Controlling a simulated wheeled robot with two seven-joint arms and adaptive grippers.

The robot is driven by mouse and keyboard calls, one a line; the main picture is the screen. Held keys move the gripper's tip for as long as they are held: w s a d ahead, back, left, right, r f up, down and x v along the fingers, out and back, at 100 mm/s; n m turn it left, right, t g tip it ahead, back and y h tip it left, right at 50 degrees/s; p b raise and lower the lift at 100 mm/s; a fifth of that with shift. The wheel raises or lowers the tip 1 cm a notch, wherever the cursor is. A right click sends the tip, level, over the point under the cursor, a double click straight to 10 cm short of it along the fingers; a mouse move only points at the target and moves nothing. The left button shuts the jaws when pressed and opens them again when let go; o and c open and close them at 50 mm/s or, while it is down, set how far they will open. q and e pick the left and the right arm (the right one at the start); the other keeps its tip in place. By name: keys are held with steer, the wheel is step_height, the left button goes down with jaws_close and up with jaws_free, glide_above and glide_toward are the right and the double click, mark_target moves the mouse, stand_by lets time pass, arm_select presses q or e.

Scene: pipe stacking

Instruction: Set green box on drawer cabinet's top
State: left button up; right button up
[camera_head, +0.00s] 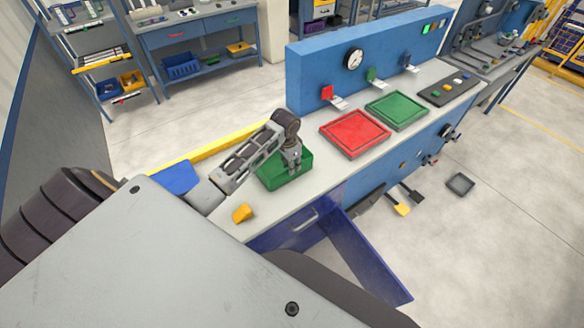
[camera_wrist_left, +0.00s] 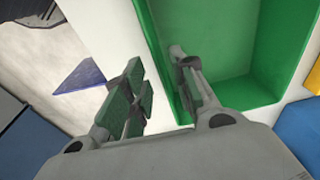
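The green box (camera_head: 284,181) is an open-topped bin standing on the pale worktop (camera_head: 239,228) of a blue bench. My left gripper (camera_head: 292,159) points down at the box. In the left wrist view, the box (camera_wrist_left: 225,95) fills the upper right. The left gripper (camera_wrist_left: 158,95) is open there, with one finger inside the box and the other outside its wall. Pale surface shows between the wall and the outer finger. A blue unit with a handle (camera_head: 305,221) is under the worktop; I cannot tell whether it is the drawer cabinet. My right gripper is out of view.
A yellow block (camera_head: 242,213) lies near the box. A red panel (camera_head: 355,132) and a green panel (camera_head: 397,110) lie further right, before a blue upright wall (camera_head: 320,73). A blue panel (camera_head: 368,262) sticks out below the front edge. Another drawer bench (camera_head: 203,30) stands behind.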

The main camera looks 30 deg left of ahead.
arm_select(q)
step_height(320, 180, up, 10)
steer(key=s+b, duration=0.1)
stand_by(0.4)
steer(key=shift+s+f, duration=0.15)
steer(key=shift+f, duration=0.05)
stand_by(0.5)
